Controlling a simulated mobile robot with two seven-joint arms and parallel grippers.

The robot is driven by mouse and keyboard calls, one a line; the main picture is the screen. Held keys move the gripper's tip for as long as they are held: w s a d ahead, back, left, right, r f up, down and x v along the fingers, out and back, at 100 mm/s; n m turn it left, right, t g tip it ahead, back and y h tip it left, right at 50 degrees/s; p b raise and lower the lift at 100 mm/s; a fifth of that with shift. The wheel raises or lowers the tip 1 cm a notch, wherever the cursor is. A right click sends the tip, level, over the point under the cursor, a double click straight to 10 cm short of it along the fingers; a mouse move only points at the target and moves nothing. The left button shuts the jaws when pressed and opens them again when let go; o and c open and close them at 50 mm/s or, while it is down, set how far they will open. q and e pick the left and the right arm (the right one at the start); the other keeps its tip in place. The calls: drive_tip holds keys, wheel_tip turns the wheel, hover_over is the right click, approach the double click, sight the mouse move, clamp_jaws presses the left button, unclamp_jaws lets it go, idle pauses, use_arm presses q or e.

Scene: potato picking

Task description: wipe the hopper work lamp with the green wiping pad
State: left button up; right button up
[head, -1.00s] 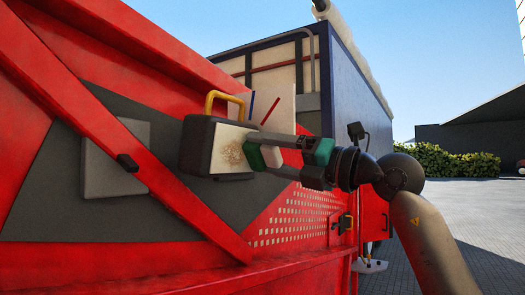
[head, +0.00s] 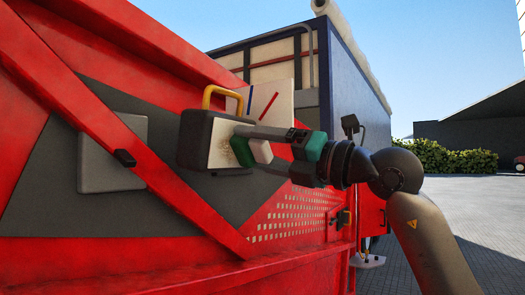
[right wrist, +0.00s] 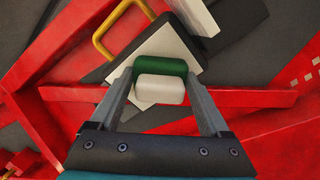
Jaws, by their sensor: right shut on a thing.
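The work lamp (head: 192,139) has a dark housing, a yellow handle on top and a pale front face. My right gripper (head: 252,143) is shut on the pad, which has a green side (head: 241,152) toward the lamp and a white back (head: 260,151). The pad is at the lamp's face, over its right part; I cannot tell whether it presses on it. In the right wrist view the pad (right wrist: 160,91) sits between both fingers, in front of the pale lamp face (right wrist: 162,43). My left gripper is out of view.
The lamp stands out from a red machine side (head: 120,261) with dark grey panels. A slanting red beam (head: 158,182) runs below and left of it. A white board (head: 281,98) with blue and red marks is behind the lamp. Paving is open at right.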

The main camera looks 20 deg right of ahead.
sight(216, 143)
drive_tip(key=shift+s+a+r+b, duration=0.1)
drive_tip(key=shift+s+a+b, duration=0.1)
drive_tip(key=shift+s+a, duration=0.95)
drive_tip(key=shift+s+a+b, duration=0.15)
drive_tip(key=shift+s+a, duration=0.65)
drive_tip(key=shift+a, duration=0.5)
